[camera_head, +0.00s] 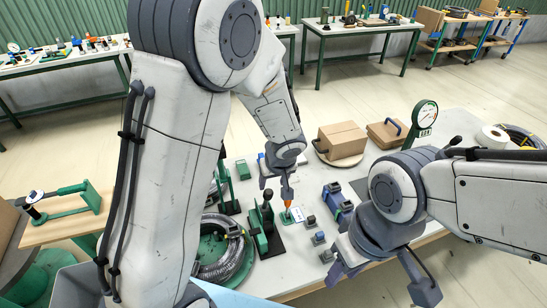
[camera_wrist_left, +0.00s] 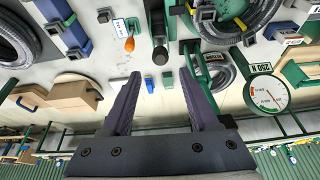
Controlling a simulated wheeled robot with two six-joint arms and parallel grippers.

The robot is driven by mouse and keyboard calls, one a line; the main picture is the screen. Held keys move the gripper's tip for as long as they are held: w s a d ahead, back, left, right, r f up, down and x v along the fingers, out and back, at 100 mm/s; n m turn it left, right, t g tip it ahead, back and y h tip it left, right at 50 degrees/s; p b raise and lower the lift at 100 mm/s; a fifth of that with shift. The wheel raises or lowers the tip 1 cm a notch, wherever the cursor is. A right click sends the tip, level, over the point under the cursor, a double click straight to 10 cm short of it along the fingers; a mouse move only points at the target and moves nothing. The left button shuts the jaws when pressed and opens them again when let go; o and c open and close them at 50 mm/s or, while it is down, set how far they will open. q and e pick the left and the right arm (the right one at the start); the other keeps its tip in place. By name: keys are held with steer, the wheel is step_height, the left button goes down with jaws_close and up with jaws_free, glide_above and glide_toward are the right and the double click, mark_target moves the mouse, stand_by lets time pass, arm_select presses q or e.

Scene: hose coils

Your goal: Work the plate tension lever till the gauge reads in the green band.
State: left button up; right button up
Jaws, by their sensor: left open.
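A round white gauge (camera_wrist_left: 266,94) in a green rim, beside a "250 N" label, stands at the right of the left wrist view; it has red and green marks, but its reading is too small to be sure of. Another green-rimmed gauge (camera_head: 425,115) stands at the table's right in the head view. A black-knobbed lever on a green base (camera_head: 267,207) and an orange-handled piece (camera_head: 287,190) stand near my left gripper (camera_head: 283,176), which is open and empty above them. The black knob (camera_wrist_left: 160,55) lies beyond its fingertips. Which lever is the plate one, I cannot tell. My right gripper (camera_head: 382,280) is open and empty.
Black hose coils (camera_head: 222,258) lie at the table's front left. Cardboard boxes (camera_head: 341,140) stand behind the grippers. A blue clamp-like block (camera_head: 336,200) and small grey blocks sit between the grippers. My left arm hides part of the table.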

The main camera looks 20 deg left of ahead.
mark_target(269, 191)
arm_select(q)
steer(key=shift+b+x, duration=1.3)
steer(key=shift+x, duration=1.45)
steer(key=shift+w+a+b+x, duration=0.1)
steer(key=shift+b+x, duration=0.25)
steer(key=shift+x, duration=0.5)
steer(key=shift+w+a+b+x, duration=0.1)
steer(key=shift+b+x, duration=0.2)
steer(key=shift+x, duration=0.55)
steer(key=shift+r, duration=0.25)
steer(key=shift+f+b, duration=0.25)
steer(key=shift+b, duration=0.2)
arm_select(e)
step_height(269, 191, down, 4)
steer(key=shift+f, duration=0.1)
